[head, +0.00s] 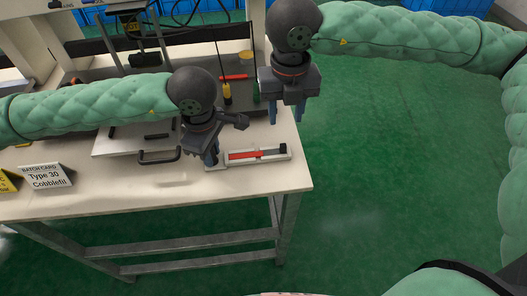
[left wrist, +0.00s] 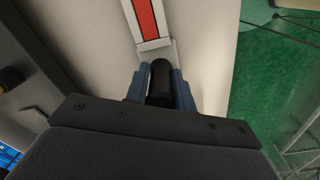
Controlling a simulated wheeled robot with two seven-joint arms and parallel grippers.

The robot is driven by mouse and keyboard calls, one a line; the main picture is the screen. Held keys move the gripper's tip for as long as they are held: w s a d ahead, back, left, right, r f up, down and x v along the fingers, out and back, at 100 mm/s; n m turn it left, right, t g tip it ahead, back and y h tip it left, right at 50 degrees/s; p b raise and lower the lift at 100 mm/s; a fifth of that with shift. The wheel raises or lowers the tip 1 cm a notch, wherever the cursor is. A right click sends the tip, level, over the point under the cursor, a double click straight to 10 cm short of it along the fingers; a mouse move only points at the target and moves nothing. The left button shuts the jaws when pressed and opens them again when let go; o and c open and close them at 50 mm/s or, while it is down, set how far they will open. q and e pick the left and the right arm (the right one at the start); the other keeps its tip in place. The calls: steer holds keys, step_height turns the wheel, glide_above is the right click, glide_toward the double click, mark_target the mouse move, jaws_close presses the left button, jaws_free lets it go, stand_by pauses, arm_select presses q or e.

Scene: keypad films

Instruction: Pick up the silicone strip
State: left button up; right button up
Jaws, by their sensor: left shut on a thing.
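My left gripper (head: 210,158) is at the left end of a narrow pale fixture (head: 286,157) near the table's right front. In the left wrist view its blue fingers (left wrist: 160,90) are closed around a black round-ended piece (left wrist: 160,78), just short of the fixture's end. A long red strip (head: 256,155) lies along the fixture; it also shows in the left wrist view (left wrist: 146,20). I cannot tell whether this is the silicone strip. A faint pale flat piece (head: 172,180) lies on the table to the left. My right gripper (head: 287,115) is open and empty, above the table's right edge.
A pale board (head: 118,142) with a dark handle (head: 158,156) lies left of my left gripper. A batch card (head: 46,177) stands at the left. A dark mat at the back holds a yellow-black tool (head: 227,93) and a red tool (head: 234,77). Green floor is clear at right.

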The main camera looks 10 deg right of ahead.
mark_target(283, 144)
steer(key=f, duration=1)
steer(key=shift+w+f, duration=0.15)
steer(key=shift+w, duration=0.05)
jaws_close()
